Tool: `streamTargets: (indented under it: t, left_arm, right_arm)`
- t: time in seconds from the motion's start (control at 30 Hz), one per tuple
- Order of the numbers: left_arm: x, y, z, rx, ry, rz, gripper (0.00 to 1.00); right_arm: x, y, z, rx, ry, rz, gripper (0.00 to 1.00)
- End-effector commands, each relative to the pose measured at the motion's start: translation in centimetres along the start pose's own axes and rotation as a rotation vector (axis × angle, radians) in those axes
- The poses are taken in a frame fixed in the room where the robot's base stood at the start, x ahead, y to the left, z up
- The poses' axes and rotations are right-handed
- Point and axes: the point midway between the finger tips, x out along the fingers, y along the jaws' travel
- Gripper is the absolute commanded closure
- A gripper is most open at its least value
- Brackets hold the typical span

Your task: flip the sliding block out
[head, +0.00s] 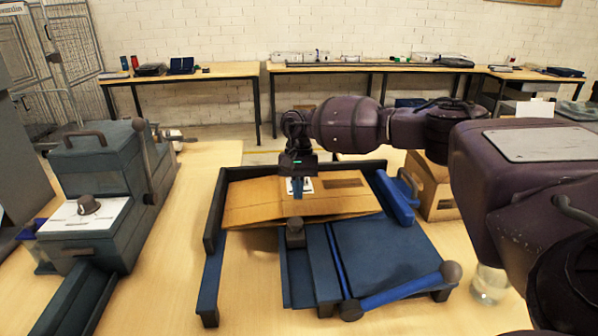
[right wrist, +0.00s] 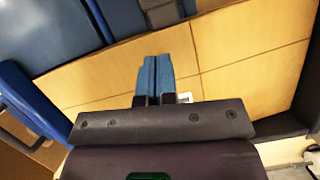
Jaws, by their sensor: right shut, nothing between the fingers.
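The fixture is a dark blue frame (head: 212,270) with blue panels (head: 385,255) at its front. What looks like the sliding block is a small dark grey knob-like block (head: 295,234) on the panel's back edge, beside the cardboard. It also shows at the top of the right wrist view (right wrist: 160,12). My right gripper (head: 297,188) points down over a flat brown cardboard box (head: 250,205), behind the block and apart from it. Its blue fingers (right wrist: 156,78) are together and empty. I cannot tell whether the tips touch the cardboard. My left gripper is not in view.
A blue handle bar (head: 400,292) with round dark ends crosses the fixture's front right. A blue lever (head: 394,200) stands at its right side, near another cardboard box (head: 432,185). A dark green machine (head: 105,170) stands at left. The tabletop (head: 165,285) between them is clear.

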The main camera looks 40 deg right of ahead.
Motion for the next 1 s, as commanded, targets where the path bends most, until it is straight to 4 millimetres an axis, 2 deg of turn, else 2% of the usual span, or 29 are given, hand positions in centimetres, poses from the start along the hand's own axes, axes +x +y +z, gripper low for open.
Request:
streamTargets:
  t: [0.03,0.3,0.5,0.63,0.87,1.0]
  left_arm:
    - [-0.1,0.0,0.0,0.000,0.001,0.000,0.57]
    - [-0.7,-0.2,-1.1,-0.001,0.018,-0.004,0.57]
    - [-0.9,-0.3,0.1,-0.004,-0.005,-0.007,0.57]
    - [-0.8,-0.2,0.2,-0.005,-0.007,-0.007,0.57]
    - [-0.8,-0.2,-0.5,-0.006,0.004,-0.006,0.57]
    - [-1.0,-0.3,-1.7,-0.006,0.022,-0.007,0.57]
  right_arm:
    - [0.9,0.0,0.1,-0.001,-0.001,0.001,1.00]
    - [2.0,0.0,2.9,-0.001,0.003,-0.002,1.00]
    - [2.6,0.0,3.6,0.001,0.000,-0.001,1.00]
    - [2.7,0.0,3.6,0.002,0.000,-0.001,1.00]
    - [2.6,0.0,3.7,0.001,0.000,-0.001,1.00]
    - [2.7,0.2,4.8,-0.002,0.001,-0.002,1.00]
